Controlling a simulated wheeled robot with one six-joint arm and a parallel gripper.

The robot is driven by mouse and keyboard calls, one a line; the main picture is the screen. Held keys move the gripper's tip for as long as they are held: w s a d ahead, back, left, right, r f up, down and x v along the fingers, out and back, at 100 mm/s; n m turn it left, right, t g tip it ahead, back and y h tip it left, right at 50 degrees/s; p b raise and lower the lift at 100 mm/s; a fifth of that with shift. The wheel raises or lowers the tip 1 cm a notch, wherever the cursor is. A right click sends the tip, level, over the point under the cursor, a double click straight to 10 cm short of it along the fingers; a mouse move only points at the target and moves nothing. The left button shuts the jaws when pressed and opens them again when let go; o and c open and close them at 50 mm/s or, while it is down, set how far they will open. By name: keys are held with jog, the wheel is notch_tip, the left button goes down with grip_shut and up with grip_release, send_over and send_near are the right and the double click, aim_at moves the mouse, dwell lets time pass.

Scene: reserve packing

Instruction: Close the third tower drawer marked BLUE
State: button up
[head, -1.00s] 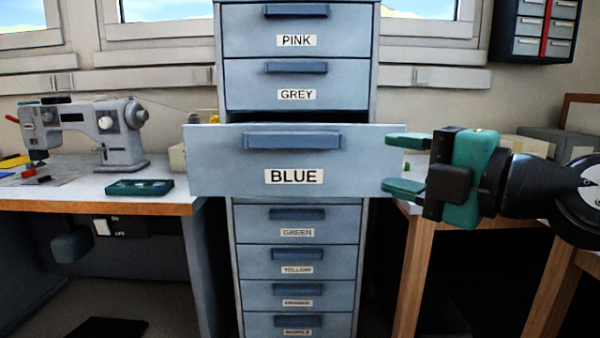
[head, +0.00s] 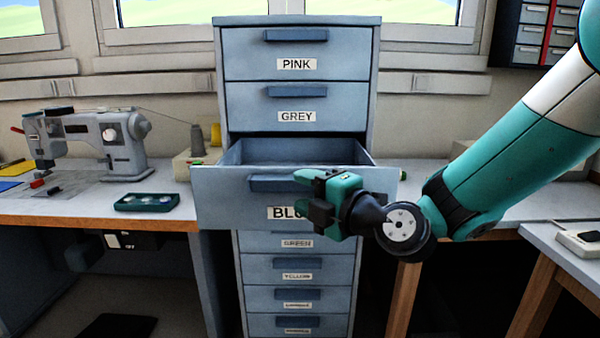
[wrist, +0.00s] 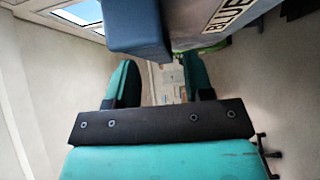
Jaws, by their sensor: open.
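The tower's BLUE drawer (head: 226,203) is pulled out, third from the top in the head view, and the visible part of its inside looks empty. Its handle (head: 268,184) and label (head: 284,213) are partly hidden by my gripper. My gripper (head: 308,193) is open and empty in front of the right half of the drawer front. One finger is hidden behind the gripper body. In the wrist view, the blue handle (wrist: 137,28) and the BLUE label (wrist: 229,13) lie beyond the open fingers (wrist: 160,82). I cannot tell whether the gripper touches the drawer.
The GREY drawer (head: 250,105) above and the GREEN drawer (head: 262,242) below are shut. A sewing machine (head: 95,135) and a dark green tray (head: 147,202) stand on the left bench (head: 95,212). A right-hand bench (head: 508,200) stands beside the tower.

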jog(key=shift+x, duration=0.8)
grip_shut()
jog(key=shift+f, duration=0.1)
